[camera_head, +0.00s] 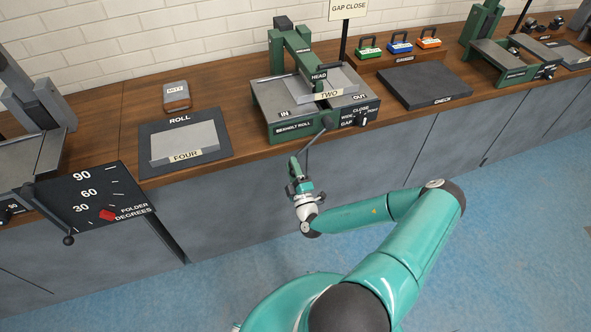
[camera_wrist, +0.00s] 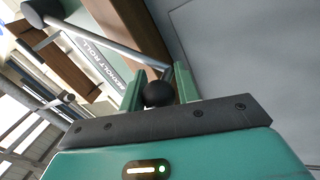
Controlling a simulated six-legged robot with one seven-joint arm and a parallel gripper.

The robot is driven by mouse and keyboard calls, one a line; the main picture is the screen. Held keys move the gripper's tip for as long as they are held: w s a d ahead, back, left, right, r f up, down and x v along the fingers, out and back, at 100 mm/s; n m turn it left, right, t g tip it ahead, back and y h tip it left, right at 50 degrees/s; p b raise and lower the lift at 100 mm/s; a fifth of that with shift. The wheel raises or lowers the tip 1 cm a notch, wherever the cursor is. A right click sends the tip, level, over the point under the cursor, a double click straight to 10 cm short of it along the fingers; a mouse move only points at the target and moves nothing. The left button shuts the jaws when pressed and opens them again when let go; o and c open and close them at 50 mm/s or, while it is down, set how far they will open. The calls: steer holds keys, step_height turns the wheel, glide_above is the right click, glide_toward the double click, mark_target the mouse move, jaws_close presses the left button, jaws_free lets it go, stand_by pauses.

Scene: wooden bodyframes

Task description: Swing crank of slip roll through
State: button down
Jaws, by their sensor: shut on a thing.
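The slip roll (camera_head: 290,128), a green and grey machine labelled "BEADHOLT ROLL", stands on the wooden bench with IN and OUT sides. A grey sheet marked TWO (camera_head: 340,80) lies on its top. Its crank (camera_head: 318,134) reaches down from the front over the bench edge. In the wrist view the crank arm (camera_wrist: 105,45) runs from its hub to a dark round knob (camera_wrist: 158,94). My gripper (camera_head: 297,170) is below the bench edge, and in the wrist view my gripper (camera_wrist: 157,88) is shut on the knob, one green finger on each side.
A gap dial (camera_head: 363,119) sits at the machine's front right. A sheet marked FOUR (camera_head: 186,143) lies on the ROLL mat at left. A folder degrees panel (camera_head: 95,200) juts out at far left. A dark CHECK plate (camera_head: 425,86) lies at right. Blue floor (camera_head: 520,200) is clear at right.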

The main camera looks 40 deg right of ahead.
steer(key=shift+w+a+r+m+h, duration=0.1)
steer(key=shift+a+r+m+h, duration=0.1)
steer(key=shift+r+m, duration=0.25)
steer(key=shift+w+a+r+m+h, duration=0.1)
steer(key=shift+a+r+m+h, duration=0.1)
steer(key=shift+r+m, duration=0.25)
steer(key=shift+a+r, duration=0.1)
steer(key=c, duration=1.1)
jaws_free()
steer(key=shift+s+a+f, duration=0.2)
steer(key=shift+s+f, duration=0.1)
steer(key=v, duration=1.3)
steer(key=shift+s+r, duration=0.1)
steer(key=shift+r, duration=0.05)
